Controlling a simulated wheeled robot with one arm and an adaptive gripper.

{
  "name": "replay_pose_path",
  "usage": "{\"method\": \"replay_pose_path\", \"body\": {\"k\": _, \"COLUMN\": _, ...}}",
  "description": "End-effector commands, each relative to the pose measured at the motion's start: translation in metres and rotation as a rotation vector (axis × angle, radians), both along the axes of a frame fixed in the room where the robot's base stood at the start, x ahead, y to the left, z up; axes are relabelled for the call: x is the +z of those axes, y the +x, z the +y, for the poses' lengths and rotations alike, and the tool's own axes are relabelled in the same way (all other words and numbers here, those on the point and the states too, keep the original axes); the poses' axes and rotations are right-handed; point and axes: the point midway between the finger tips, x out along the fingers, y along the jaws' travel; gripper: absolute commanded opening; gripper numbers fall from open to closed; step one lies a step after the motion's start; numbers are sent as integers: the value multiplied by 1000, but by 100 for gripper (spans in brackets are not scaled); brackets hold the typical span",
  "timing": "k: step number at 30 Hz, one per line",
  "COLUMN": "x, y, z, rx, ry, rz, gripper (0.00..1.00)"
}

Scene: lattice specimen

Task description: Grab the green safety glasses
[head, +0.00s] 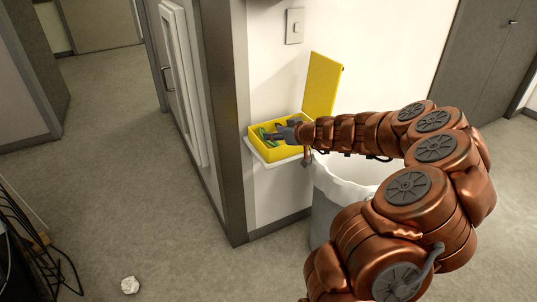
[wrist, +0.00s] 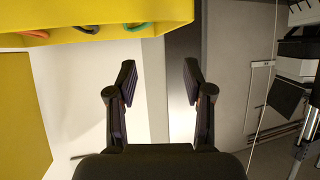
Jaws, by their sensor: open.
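A yellow box (head: 293,150) with its lid raised (head: 322,88) stands on a small white wall shelf (head: 262,158). Green glasses (head: 262,134) show in part inside it, close to my gripper (head: 270,135). In the wrist view my gripper (wrist: 158,68) is open, with nothing between its fingers. The yellow box (wrist: 80,18) fills the upper left there. A green curved piece (wrist: 138,27) shows at the box edge, beyond the left fingertip; most of it is hidden.
In the wrist view an orange curved piece (wrist: 34,33) and a dark one (wrist: 86,29) also show at the box. A lined bin (head: 323,205) stands below my arm. A crumpled white piece (head: 130,285) lies on the floor. The floor at left is largely clear.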

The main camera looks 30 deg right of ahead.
Motion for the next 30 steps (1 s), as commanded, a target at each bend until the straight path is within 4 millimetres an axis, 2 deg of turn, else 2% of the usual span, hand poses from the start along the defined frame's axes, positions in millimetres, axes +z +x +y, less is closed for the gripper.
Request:
{"method": "replay_pose_path", "body": {"k": 1, "x": -15, "y": -2, "z": -13, "rx": -24, "ry": -8, "rz": 2, "gripper": 51}}
{"method": "replay_pose_path", "body": {"k": 3, "x": -22, "y": -3, "z": -25, "rx": -44, "ry": -20, "rz": 4, "gripper": 51}}
{"method": "replay_pose_path", "body": {"k": 6, "x": -25, "y": -1, "z": -30, "rx": -55, "ry": -27, "rz": 5, "gripper": 51}}
{"method": "replay_pose_path", "body": {"k": 19, "x": -40, "y": 26, "z": -24, "rx": -50, "ry": -25, "rz": 6, "gripper": 51}}
{"method": "replay_pose_path", "body": {"k": 30, "x": -58, "y": 61, "z": -19, "rx": -50, "ry": -26, "rz": 6, "gripper": 51}}
